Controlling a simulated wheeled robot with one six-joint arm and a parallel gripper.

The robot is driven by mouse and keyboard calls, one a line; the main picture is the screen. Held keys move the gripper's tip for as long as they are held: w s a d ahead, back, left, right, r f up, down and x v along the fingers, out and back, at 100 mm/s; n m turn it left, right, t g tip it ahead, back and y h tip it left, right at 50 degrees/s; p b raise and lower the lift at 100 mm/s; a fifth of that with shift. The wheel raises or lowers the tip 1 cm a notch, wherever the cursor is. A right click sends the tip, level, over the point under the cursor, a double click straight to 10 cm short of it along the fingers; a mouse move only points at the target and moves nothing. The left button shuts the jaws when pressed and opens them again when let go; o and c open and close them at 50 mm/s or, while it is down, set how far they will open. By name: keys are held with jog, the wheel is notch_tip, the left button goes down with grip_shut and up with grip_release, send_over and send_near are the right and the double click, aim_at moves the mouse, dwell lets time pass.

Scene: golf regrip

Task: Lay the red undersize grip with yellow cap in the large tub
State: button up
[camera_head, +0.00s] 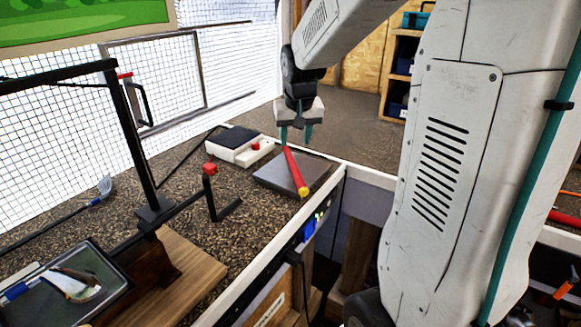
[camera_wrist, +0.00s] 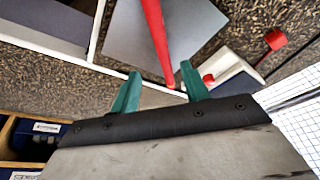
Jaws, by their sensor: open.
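The red grip (camera_head: 294,168) lies on a flat grey plate (camera_head: 266,177) on the speckled counter. Its yellow cap (camera_head: 303,191) points toward the front of the counter. My gripper (camera_head: 296,138) is open and empty over the grip's far end. In the wrist view, the red grip (camera_wrist: 157,32) runs in from the top edge and its end shows between my fingertips (camera_wrist: 160,72); the cap is out of that frame. I cannot make out a large tub in either view.
A white scale-like device with a black top (camera_head: 233,137) sits behind the plate. A red-tipped black bracket (camera_head: 211,190) stands left of it. A dark tray (camera_head: 105,262) with tools is at lower left. A white rail edges the counter on the right.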

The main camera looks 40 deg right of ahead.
aim_at(293, 162)
jog(key=x, duration=0.6)
jog(key=shift+s+a+f, duration=0.3)
jog(key=shift+a+f, duration=0.1)
jog(key=shift+f, duration=0.05)
jog(key=shift+w+d+f, duration=0.1)
jog(key=shift+w+f, duration=0.1)
jog(key=shift+f, duration=0.3)
grip_shut()
